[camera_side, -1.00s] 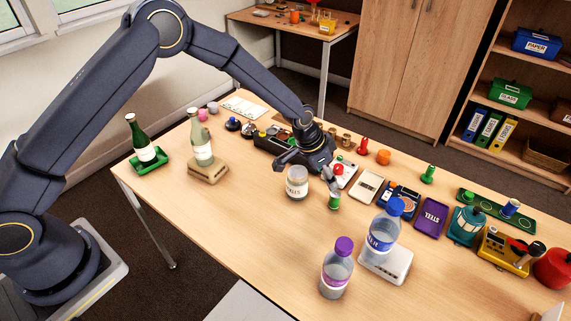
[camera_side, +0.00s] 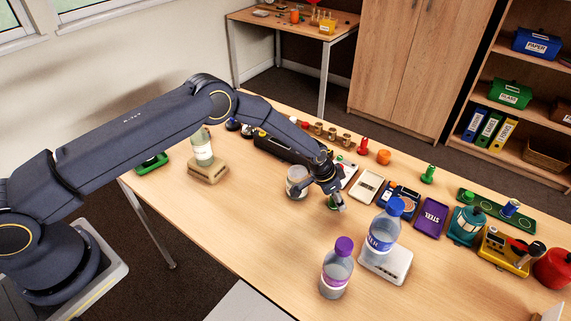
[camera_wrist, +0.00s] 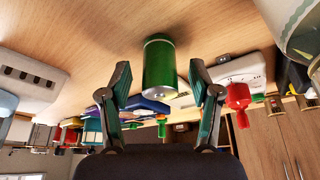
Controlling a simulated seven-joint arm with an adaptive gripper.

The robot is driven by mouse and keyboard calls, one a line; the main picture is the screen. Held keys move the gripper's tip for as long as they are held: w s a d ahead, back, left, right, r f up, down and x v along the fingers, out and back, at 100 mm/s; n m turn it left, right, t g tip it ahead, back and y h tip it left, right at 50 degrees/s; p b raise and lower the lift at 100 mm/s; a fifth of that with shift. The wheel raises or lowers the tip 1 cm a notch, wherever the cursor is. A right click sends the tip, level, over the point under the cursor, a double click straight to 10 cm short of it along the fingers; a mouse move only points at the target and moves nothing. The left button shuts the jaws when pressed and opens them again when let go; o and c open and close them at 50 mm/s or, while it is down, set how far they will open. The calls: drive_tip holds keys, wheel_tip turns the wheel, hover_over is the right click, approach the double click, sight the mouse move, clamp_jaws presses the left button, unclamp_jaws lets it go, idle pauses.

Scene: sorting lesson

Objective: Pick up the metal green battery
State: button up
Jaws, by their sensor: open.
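The metal green battery (camera_wrist: 160,64) stands on the wooden table, with a silvery rim at one end. In the wrist view it is centred between the two spread fingers of my gripper (camera_wrist: 160,82), with a gap on each side. In the side view only a little green of the battery (camera_side: 333,203) shows, mostly hidden behind my gripper (camera_side: 336,200). My gripper is open, tilted down at the battery, and not closed on anything.
A glass jar (camera_side: 296,180) stands close to the left of my gripper. A blue-capped bottle (camera_side: 382,230) on a white box and a purple-capped bottle (camera_side: 337,270) stand to the right and front. The table's front left is clear.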

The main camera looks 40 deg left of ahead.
clamp_jaws()
idle(0.4)
